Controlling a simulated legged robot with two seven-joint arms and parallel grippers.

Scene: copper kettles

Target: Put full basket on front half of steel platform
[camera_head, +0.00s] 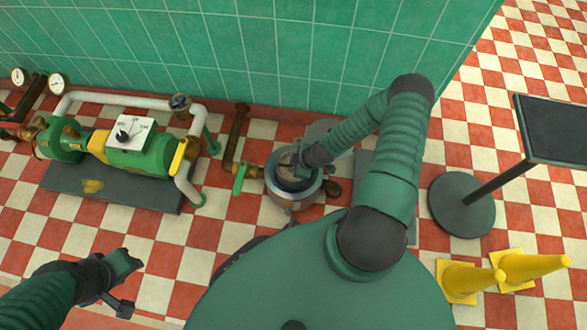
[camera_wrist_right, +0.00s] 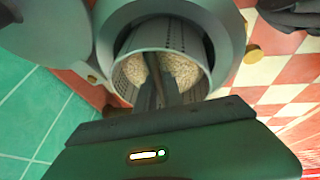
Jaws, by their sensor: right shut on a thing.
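The basket (camera_wrist_right: 186,42) is a round perforated metal cylinder with pale grain-like contents in the wrist view. In the head view the right gripper (camera_head: 296,168) is over the kettle mouth and hides most of the basket. A grey flat surface (camera_head: 363,168), possibly the steel platform, is mostly behind my right arm. My left gripper (camera_head: 128,285) is low at the left, holding nothing visible.
A green pump (camera_head: 140,158) with white pipes stands at the left. The kettle's round lid (camera_wrist_right: 45,25) is open beside its mouth. A green valve handle (camera_head: 239,178) is left of the kettle. Yellow cones (camera_head: 530,268) and a dark stand (camera_head: 462,205) are at the right.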

